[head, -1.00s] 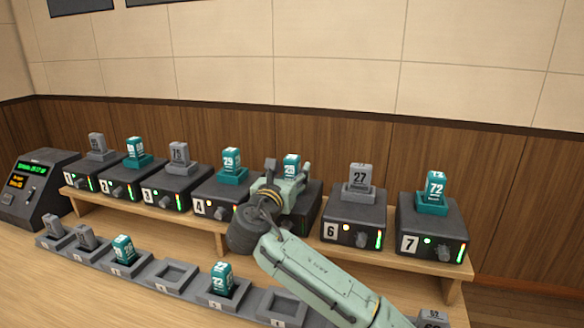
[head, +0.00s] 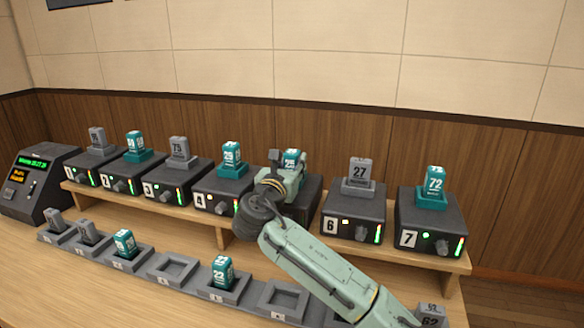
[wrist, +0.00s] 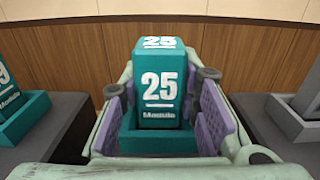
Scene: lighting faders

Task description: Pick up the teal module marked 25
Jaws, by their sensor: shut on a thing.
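The teal module marked 25 (wrist: 161,85) stands upright in the teal socket (wrist: 170,143) in the wrist view. My gripper (wrist: 163,108) has its purple-padded fingers on both sides of the module and is shut on it. In the head view the module's top (head: 292,158) shows between the fingers of my gripper (head: 288,168), at the fifth box on the shelf. My gripper and wrist hide most of that box and the module's lower part.
Box 4 with a teal module (head: 231,155) stands to the left, box 6 with grey module 27 (head: 360,172) to the right. Box 7 holds teal module 72 (head: 434,182). A lower row of trays (head: 172,271) includes an empty one. A console (head: 36,185) stands far left.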

